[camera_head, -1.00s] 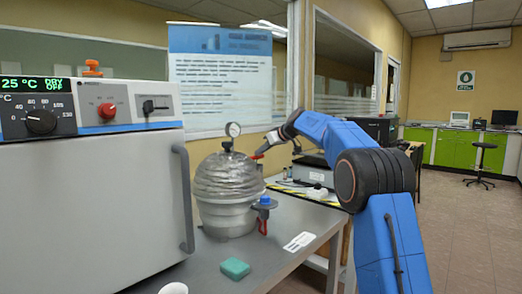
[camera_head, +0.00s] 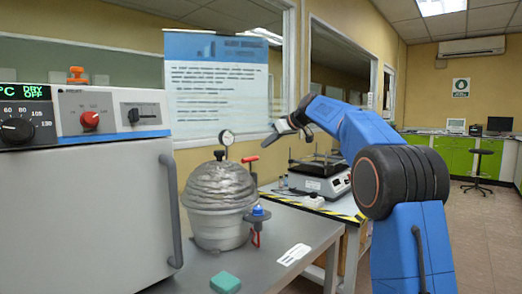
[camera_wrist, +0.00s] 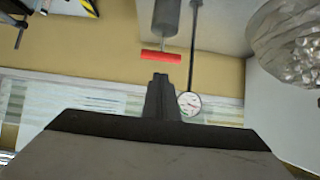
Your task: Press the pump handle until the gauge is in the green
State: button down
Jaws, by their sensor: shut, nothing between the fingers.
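The pump's red T-shaped handle (camera_head: 250,159) stands beside the silver-domed vessel (camera_head: 218,198) on the bench. In the wrist view the red handle (camera_wrist: 161,57) sits on a thin rod above a grey pump barrel. The round white gauge (camera_head: 226,138) stands on a thin stem behind the dome. It also shows in the wrist view (camera_wrist: 189,102), but its needle is too small to read. My gripper (camera_head: 292,127) is shut and empty, above and to the right of the handle, apart from it. In the wrist view my closed fingertips (camera_wrist: 160,82) line up with the handle.
A large oven (camera_head: 85,215) with a vertical door handle fills the left. A teal block (camera_head: 225,283) and a white label (camera_head: 294,254) lie on the bench. A hotplate device (camera_head: 318,180) stands on a farther table at right. Open air surrounds my gripper.

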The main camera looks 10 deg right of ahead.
jog(key=shift+v, duration=1.2)
jog(key=shift+r, duration=0.1)
notch_tip(320, 180, up, 3)
jog(key=shift+a+r, duration=0.1)
jog(key=shift+r, duration=0.05)
jog(key=shift+w, duration=0.1)
send_over(250, 159)
jog(key=s+d, duration=0.2)
jog(key=d, duration=0.1)
notch_tip(250, 159, down, 5)
jog(key=shift+w+a+f, duration=0.15)
jog(key=shift+w+f, duration=0.05)
jog(key=shift+f, duration=0.55)
jog(key=shift+w+a+f, duration=0.15)
jog(key=shift+a+f, duration=0.05)
jog(key=shift+f, duration=0.55)
jog(key=shift+w+a+f, duration=0.15)
jog(key=shift+w+f, duration=0.05)
jog(key=shift+f, duration=0.55)
